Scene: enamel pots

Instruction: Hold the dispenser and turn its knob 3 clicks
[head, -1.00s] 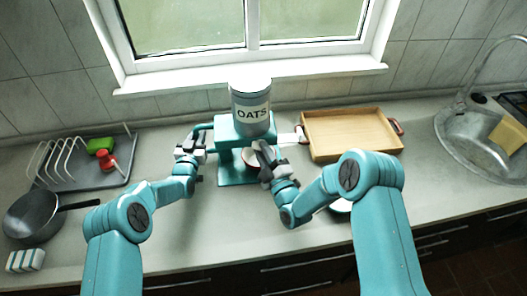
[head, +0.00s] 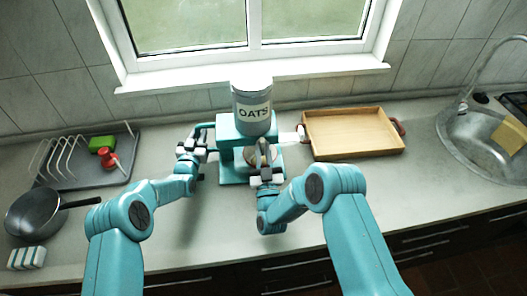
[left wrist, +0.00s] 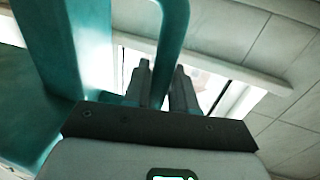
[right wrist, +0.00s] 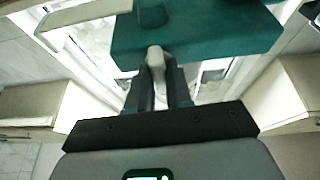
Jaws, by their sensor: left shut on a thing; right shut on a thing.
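The dispenser is a teal stand (head: 228,133) holding a grey canister labelled OATS (head: 253,108), upright on the counter. My left gripper (head: 203,138) is shut on the teal handle (left wrist: 174,35) at the stand's left side; the bar passes between its fingers (left wrist: 160,80). My right gripper (head: 264,155) is at the front of the stand, shut on the pale knob (right wrist: 155,57), whose end shows between the fingers (right wrist: 159,80) in the right wrist view. The fingers hide most of the knob. A bowl (head: 250,157) under the canister is partly hidden by my right gripper.
A wooden tray (head: 352,153) with red handles lies right of the stand. A dish rack (head: 85,174) with a green and a red item is at the left, with a black pan (head: 35,213) and a striped sponge (head: 27,258) nearer. A sink (head: 470,150) is far right.

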